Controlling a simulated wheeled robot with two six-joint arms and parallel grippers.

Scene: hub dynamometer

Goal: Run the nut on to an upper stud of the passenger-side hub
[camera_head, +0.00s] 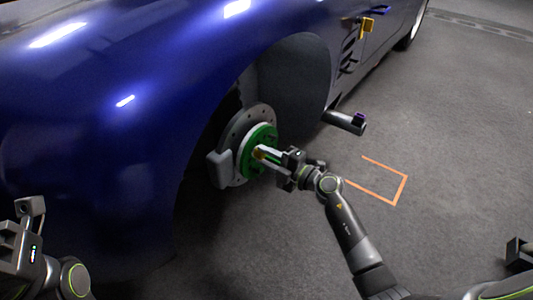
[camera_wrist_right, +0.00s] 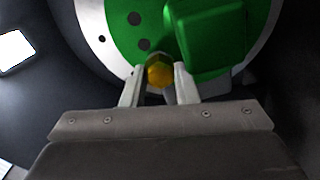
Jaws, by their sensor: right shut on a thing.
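The passenger-side hub (camera_head: 247,160) shows in the head view as a green face on a pale ring, in the wheel arch of the blue car. My right gripper (camera_head: 264,153) is at the hub face, shut on the gold nut (camera_wrist_right: 160,70). In the right wrist view my two fingers flank the nut, close in front of the green hub face (camera_wrist_right: 118,30). A green block (camera_wrist_right: 210,38) stands out beside the nut on the right. Dark round spots (camera_wrist_right: 143,45) show on the face above left. The stud behind the nut is hidden. My left gripper (camera_head: 30,207) is at the lower left, away from the hub; its jaws are unclear.
A grey brake disc (camera_head: 262,113) and a caliper (camera_head: 219,169) sit around the hub. The blue fender (camera_head: 110,90) hangs over it. A dark cylinder (camera_head: 343,121) sticks out under the car's side. An orange outline (camera_head: 402,190) marks the open floor.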

